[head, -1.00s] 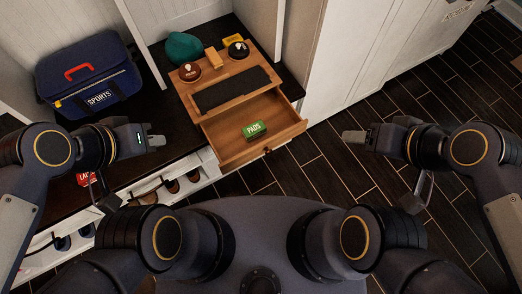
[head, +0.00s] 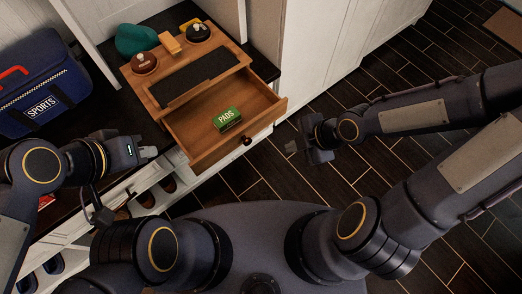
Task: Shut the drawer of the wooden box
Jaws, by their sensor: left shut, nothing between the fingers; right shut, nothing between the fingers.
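The wooden box (head: 163,103) stands on the dark bench top. Its drawer (head: 202,151) is pulled out toward me, with a dark round knob (head: 247,141) on its front. A green box marked PADS (head: 227,119) lies in the drawer. My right gripper (head: 296,147) is shut and empty, to the right of the drawer front and apart from it, over the floor. My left gripper (head: 148,153) is shut and empty, left of the drawer's front left corner.
A teal item (head: 136,39) is behind. A blue SPORTS bag (head: 42,93) stands left. Shoe cubbies (head: 152,192) lie below; the floor at right is clear.

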